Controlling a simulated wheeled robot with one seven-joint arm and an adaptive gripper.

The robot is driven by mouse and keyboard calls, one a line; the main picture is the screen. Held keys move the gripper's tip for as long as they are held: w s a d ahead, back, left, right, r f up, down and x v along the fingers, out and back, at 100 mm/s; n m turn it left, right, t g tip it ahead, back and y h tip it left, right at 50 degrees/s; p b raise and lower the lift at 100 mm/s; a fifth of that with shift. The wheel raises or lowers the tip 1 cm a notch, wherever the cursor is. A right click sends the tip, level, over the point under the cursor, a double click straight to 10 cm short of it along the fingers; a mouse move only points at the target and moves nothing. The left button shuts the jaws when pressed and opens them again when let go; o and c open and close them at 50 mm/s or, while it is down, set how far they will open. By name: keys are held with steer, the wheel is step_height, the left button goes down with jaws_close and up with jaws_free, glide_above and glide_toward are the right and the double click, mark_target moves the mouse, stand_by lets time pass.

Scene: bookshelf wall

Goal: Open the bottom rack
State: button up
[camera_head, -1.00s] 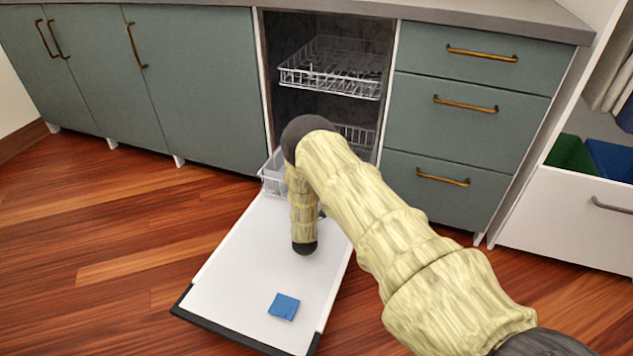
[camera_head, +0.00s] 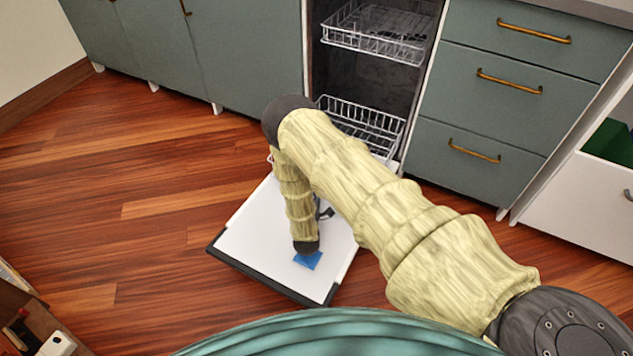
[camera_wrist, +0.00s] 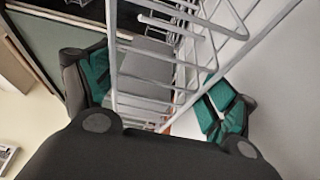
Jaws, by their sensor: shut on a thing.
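The dishwasher's bottom rack (camera_head: 378,128) is a pale wire basket, partly inside the cavity; its front part is hidden behind my arm in the head view. In the wrist view its wires (camera_wrist: 112,55) run between my fingers. My gripper (camera_wrist: 160,92) has green-padded fingers on both sides of the rack's wires and is shut on the rack; the exact contact is hard to see. In the head view only a dark bit of the gripper shows beside my arm, above the open white door (camera_head: 255,232).
The upper rack (camera_head: 375,35) sits above in the cavity. Green drawers (camera_head: 480,140) stand to the right. Wooden floor (camera_head: 150,250) is clear on the left.

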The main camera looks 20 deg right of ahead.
steer(key=shift+w+a+r, duration=0.15)
steer(key=shift+w+r, duration=0.1)
steer(key=shift+r, duration=0.2)
steer(key=o, duration=1.3)
steer(key=shift+s+a+f, duration=0.15)
steer(key=shift+s+a, duration=0.05)
steer(key=shift+s, duration=0.3)
steer(key=v, duration=1.1)
steer(key=shift+s, duration=0.1)
